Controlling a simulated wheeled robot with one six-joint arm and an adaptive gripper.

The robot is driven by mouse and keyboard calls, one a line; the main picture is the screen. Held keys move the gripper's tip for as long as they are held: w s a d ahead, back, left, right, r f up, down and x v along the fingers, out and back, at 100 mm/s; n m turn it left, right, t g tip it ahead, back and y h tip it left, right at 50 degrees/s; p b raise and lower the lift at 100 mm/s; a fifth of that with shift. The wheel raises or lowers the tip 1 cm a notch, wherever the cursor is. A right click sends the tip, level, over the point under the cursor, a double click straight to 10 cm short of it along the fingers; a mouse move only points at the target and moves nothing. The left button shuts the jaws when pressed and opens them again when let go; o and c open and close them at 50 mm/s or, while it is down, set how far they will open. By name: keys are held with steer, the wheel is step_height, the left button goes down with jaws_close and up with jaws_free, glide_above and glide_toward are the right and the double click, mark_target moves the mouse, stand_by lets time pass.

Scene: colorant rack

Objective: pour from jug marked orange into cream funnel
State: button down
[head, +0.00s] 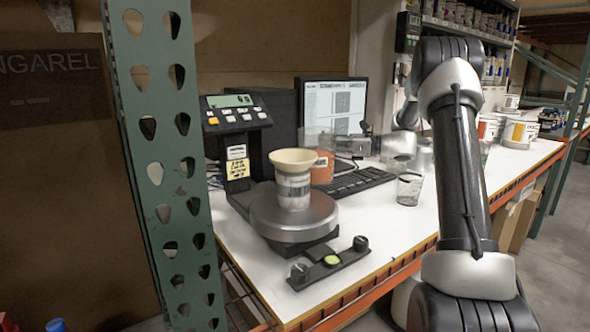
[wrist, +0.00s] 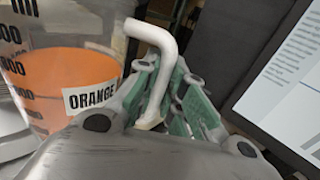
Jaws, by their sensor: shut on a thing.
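The jug marked orange (head: 322,168) is clear, with orange liquid in its lower part. It looks about upright in the head view, just right of the cream funnel and seemingly behind it. In the wrist view the jug (wrist: 70,75) fills the left side, with an ORANGE label and a white handle (wrist: 158,38). My gripper (wrist: 172,95) is shut on that handle with its green-padded fingers. In the head view my gripper (head: 352,144) reaches in from the right. The cream funnel (head: 293,157) sits upright on a labelled container (head: 293,188) on the round scale plate (head: 265,222).
The scale display (head: 236,112) stands behind left. A monitor (head: 335,103) and keyboard (head: 352,183) lie behind the jug. A clear cup (head: 409,189) stands to the right. A black bar with knobs (head: 328,263) lies in front. A green rack post (head: 165,150) stands left.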

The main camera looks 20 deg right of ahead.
steer(key=shift+s+a+r+n, duration=0.1)
steer(key=shift+s+r+n, duration=0.1)
steer(key=shift+r+n, duration=0.4)
steer(key=shift+s+a+r+n, duration=0.15)
steer(key=shift+r+n, duration=0.15)
steer(key=shift+r, duration=0.55)
steer(key=r, duration=0.2)
steer(key=s+r+n, duration=0.1)
steer(key=r, duration=0.1)
steer(key=a+r+n+h, duration=0.1)
steer(key=r, duration=0.1)
steer(key=shift+s+r, duration=0.2)
steer(key=shift+r, duration=0.15)
step_height(320, 180, up, 5)
steer(key=s+a+n, duration=0.2)
steer(key=n, duration=0.1)
steer(key=shift+s+a+h, duration=0.2)
steer(key=shift+s+h, duration=0.15)
steer(key=shift+h, duration=0.05)
steer(key=shift+s+a+r+n+p, duration=0.25)
steer(key=shift+r+n, duration=0.15)
steer(key=shift+r, duration=0.1)
steer(key=shift+s+a+r+n+p, duration=0.1)
steer(key=shift+s+a+r+n, duration=0.1)
steer(key=shift+r+n, duration=0.25)
steer(key=shift+s+a+r+n+h+p, duration=0.25)
steer(key=shift+s+n+h+p, duration=0.15)
steer(key=shift+p, duration=0.25)
stand_by(3.0)
